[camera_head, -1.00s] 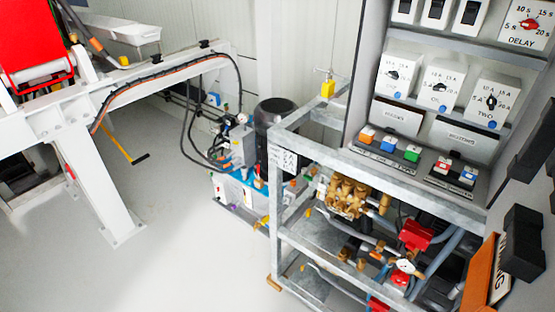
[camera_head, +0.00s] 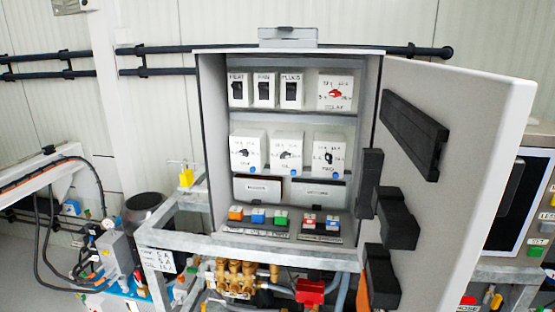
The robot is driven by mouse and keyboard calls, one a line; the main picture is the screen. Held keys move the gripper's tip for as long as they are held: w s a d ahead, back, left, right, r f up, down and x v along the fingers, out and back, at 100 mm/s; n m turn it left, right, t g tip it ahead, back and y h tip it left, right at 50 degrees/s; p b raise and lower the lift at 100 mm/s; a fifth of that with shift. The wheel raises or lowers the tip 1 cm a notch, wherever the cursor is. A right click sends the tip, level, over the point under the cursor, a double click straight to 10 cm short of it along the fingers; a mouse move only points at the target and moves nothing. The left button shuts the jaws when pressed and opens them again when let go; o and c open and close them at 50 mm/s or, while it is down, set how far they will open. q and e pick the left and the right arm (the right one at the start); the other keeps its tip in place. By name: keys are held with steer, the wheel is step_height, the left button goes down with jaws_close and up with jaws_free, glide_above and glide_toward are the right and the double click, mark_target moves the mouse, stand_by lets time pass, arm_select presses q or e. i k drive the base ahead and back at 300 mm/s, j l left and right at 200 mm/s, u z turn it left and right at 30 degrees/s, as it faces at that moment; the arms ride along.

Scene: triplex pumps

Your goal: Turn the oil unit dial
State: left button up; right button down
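The open control cabinet (camera_head: 204,150) stands in the middle of the head view. Its middle shelf bears a row of three white dial units with black knobs. The middle unit (camera_head: 287,152) has a label that seems to read OIL; its black knob (camera_head: 288,153) sits on the front face, and its exact setting is too small to read. The left dial unit (camera_head: 248,152) has a blurred label, and the right one (camera_head: 329,153) seems to read TWO. Neither of my grippers is in view.
The open cabinet door (camera_head: 450,130), with black blocks (camera_head: 415,135) on its inner face, takes up the right side. A red-knobbed delay dial (camera_head: 335,92) and switches sit above. Coloured buttons (camera_head: 281,218) sit below. A metal frame (camera_head: 180,241) supports the cabinet.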

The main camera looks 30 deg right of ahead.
mark_target(286, 155)
steer(key=i+j+z, duration=0.1)
steer(key=z, duration=0.75)
